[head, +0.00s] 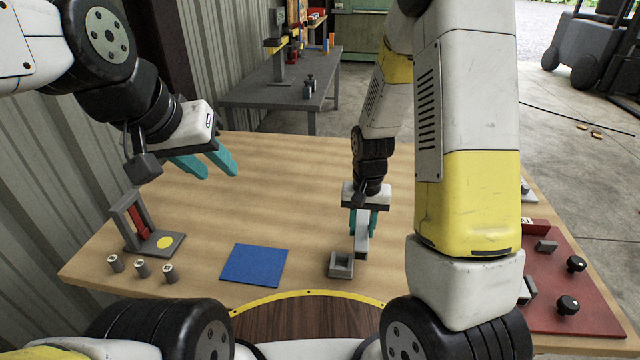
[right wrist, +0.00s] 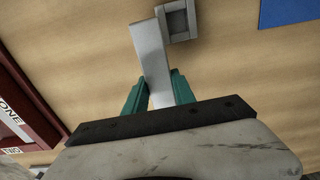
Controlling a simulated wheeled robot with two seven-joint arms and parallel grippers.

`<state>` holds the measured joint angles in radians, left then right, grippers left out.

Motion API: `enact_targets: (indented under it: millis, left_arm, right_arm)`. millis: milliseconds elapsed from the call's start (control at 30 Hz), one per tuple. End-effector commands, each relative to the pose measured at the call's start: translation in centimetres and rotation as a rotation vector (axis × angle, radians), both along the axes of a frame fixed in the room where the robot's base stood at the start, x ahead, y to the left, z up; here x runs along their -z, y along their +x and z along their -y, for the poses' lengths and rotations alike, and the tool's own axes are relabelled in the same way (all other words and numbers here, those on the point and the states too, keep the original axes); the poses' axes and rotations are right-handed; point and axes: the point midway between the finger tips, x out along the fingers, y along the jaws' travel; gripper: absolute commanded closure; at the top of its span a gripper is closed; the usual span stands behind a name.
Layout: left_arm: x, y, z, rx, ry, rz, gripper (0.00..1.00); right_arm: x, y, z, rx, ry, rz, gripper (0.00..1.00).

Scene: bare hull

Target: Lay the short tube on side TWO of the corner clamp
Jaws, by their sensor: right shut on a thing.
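My right gripper (head: 362,230) is shut on a grey square tube (head: 361,244), likely the short tube, which points down over the table. In the right wrist view the tube (right wrist: 154,55) sits between the teal fingers. Its far end is by a small grey square holder (head: 341,266); I cannot tell whether they touch. The corner clamp appears to be the red plate (head: 592,318) with black knobs at the right, partly hidden by my right arm. My left gripper (head: 219,174) is open and empty above the table's left part.
A blue mat (head: 254,265) lies left of the holder. The table's middle (head: 290,200) is clear.

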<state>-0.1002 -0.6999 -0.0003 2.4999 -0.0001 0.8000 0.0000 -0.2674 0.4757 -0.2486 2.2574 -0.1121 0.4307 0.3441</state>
Motion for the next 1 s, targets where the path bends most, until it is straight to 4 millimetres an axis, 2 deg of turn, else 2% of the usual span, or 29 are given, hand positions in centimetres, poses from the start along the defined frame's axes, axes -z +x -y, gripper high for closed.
enact_targets:
  millis: [67,167,500,600,933,1000]
  left_arm:
    - [0.0,0.0,0.0,0.000,0.000,0.000,0.64]
    - [0.0,0.0,0.0,0.000,0.000,0.000,0.64]
    - [0.0,0.0,0.0,0.000,0.000,0.000,0.64]
    - [0.0,0.0,0.0,0.000,0.000,0.000,0.64]
    - [0.0,0.0,0.0,0.000,0.000,0.000,0.64]
    - [0.0,0.0,0.0,0.000,0.000,0.000,0.64]
  right_arm:
    - [0.1,0.5,-0.1,0.004,0.000,0.001,1.00]
    - [0.3,2.3,-0.5,0.005,-0.001,0.002,1.00]
    - [1.2,11.1,-2.4,0.003,0.000,0.002,1.00]
    - [1.3,13.0,-2.8,0.003,0.000,0.002,1.00]
    - [1.7,15.7,-3.4,0.004,0.000,0.000,1.00]
    - [3.0,15.5,-3.3,0.004,-0.001,-0.004,1.00]
